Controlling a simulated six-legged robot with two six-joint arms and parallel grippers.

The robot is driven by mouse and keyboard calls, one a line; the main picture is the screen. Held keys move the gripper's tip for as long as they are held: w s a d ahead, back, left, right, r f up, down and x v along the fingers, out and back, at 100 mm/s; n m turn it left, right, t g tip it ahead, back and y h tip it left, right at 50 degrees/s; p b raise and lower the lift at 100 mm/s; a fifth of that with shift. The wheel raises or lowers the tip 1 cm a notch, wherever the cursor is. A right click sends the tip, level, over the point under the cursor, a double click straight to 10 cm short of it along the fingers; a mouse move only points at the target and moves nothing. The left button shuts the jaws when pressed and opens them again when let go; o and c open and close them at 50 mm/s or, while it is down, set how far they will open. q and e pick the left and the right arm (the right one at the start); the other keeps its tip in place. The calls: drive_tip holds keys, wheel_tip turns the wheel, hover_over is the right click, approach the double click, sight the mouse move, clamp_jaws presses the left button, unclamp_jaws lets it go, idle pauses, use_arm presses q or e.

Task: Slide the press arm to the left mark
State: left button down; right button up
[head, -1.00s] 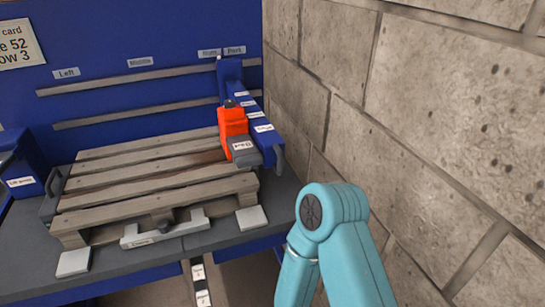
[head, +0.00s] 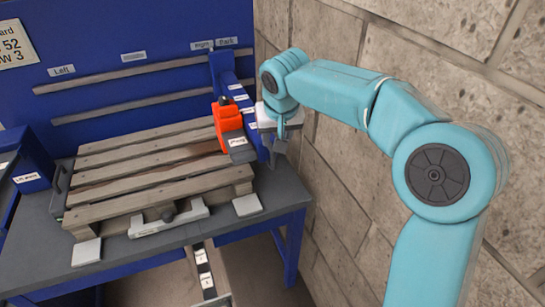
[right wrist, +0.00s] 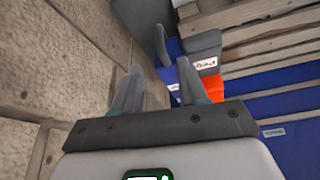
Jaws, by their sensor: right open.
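The blue press arm (head: 225,72) stands at the right end of the two wall rails and reaches forward over the pallet's right side. Its orange press head (head: 228,118) has a grey labelled block at the front. The left mark (head: 61,70) is a label above the far left of the rails. My right gripper (head: 272,145) is at the front end of the press arm, beside the wall, and hides that end. In the right wrist view my open right gripper (right wrist: 157,78) has the press arm (right wrist: 166,55) just beyond its fingers; I cannot tell whether they touch. My left gripper is out of view.
A wooden pallet (head: 150,187) lies on the grey bench under the press head. Middle (head: 133,56) and right (head: 203,44) labels sit above the rails (head: 150,71). A block wall (head: 440,60) stands close on the right. A blue block (head: 25,160) stands at the bench's left.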

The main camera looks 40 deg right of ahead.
sight(273, 155)
drive_tip(key=p+x, duration=0.1)
drive_tip(key=x, duration=1.1)
drive_tip(key=shift+s+f+p, duration=0.15)
drive_tip(key=shift+f+p, duration=0.05)
drive_tip(key=shift+p, duration=0.1)
drive_tip(key=shift+f, duration=0.2)
clamp_jaws()
